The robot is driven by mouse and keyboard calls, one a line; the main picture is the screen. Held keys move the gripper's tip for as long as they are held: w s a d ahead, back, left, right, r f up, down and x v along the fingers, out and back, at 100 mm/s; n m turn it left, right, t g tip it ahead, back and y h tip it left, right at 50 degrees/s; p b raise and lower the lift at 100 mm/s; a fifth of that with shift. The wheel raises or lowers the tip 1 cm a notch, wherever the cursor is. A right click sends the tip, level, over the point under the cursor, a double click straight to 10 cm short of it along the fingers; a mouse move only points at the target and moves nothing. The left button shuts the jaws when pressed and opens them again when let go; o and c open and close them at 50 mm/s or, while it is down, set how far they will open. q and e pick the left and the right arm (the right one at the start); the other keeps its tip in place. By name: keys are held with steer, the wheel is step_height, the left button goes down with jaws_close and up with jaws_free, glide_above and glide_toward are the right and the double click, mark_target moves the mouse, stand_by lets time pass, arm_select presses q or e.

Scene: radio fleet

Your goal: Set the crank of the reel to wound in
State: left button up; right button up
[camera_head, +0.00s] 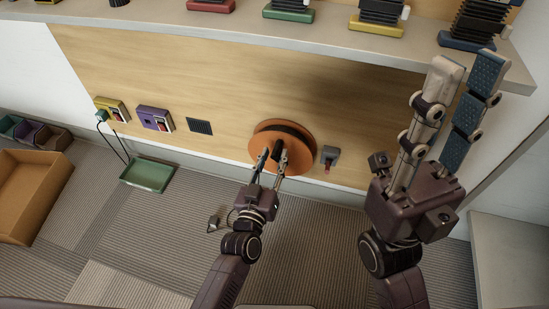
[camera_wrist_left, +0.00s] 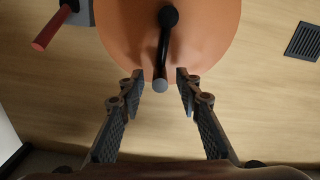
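The orange reel (camera_head: 262,140) is mounted on the wooden wall panel; its disc also fills the top of the left wrist view (camera_wrist_left: 215,30). Its black crank (camera_wrist_left: 164,50) runs down the picture from a dark round end to a grey-tipped end near the disc's lower edge. In the head view the crank (camera_head: 281,157) is partly hidden by my fingers. My left gripper (camera_wrist_left: 158,92) is open, with one finger on each side of the grey tip and visible gaps to both. My right gripper (camera_head: 467,72) is open and empty, raised at the right near the shelf.
A grey box with a red lever (camera_head: 329,157) sits right of the reel. Left are a dark vent (camera_head: 200,127), a purple unit (camera_head: 155,119) and a yellow unit (camera_head: 111,108). A shelf (camera_head: 330,43) runs above. A green tray (camera_head: 148,175) and an orange bin (camera_head: 30,195) stand lower left.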

arm_select(q)
steer(key=shift+w+d, duration=0.1)
steer(key=shift+w, duration=0.4)
steer(key=shift+c, duration=0.4)
jaws_close()
